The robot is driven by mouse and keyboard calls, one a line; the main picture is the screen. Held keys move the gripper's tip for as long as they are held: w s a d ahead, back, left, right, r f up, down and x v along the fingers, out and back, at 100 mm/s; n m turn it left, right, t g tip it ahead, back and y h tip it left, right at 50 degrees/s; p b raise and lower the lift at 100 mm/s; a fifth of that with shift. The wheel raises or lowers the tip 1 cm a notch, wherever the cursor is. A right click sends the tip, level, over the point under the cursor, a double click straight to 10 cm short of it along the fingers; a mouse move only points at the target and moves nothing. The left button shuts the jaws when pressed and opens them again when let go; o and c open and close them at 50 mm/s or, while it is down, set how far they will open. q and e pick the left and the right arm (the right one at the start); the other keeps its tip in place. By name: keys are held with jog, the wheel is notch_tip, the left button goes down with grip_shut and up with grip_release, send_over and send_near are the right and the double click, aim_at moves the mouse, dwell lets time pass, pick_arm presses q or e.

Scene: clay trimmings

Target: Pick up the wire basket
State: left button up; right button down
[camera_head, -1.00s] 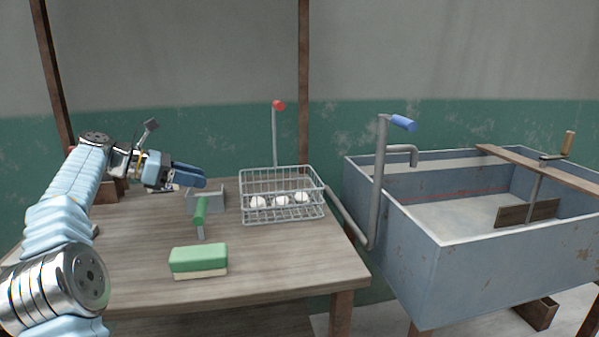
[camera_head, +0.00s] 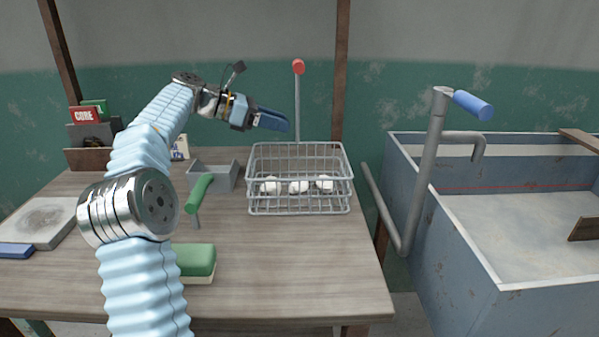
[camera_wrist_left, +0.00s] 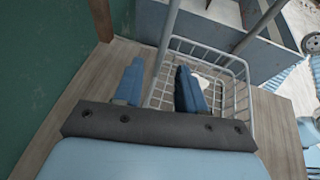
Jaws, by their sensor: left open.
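The wire basket (camera_head: 300,205) stands upright on the wooden table, with several white lumps inside. My left gripper (camera_head: 272,118) is above and to the left of the basket, near its back left corner, and does not appear to touch it. In the left wrist view, the two blue fingers of my left gripper (camera_wrist_left: 160,85) are apart, with the basket (camera_wrist_left: 228,62) seen beyond and below them. The fingers hide part of its near side there. My right gripper is not in view.
A red-knobbed rod (camera_head: 298,105) rises behind the basket. Left of it are a grey tray (camera_head: 225,180), a green-handled tool (camera_head: 199,193) and a green-and-cream block (camera_head: 197,262). A blue-grey trough (camera_head: 475,275) with a blue-handled pipe (camera_head: 430,160) stands at right.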

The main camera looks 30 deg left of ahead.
aim_at(297, 142)
pick_arm(q)
jog(key=x, duration=0.5)
jog(key=shift+w+d+f, duration=0.15)
jog(key=shift+d+f, duration=0.05)
jog(key=shift+d, duration=0.05)
grip_shut()
jog(key=shift+r, duration=0.1)
dwell(1.1)
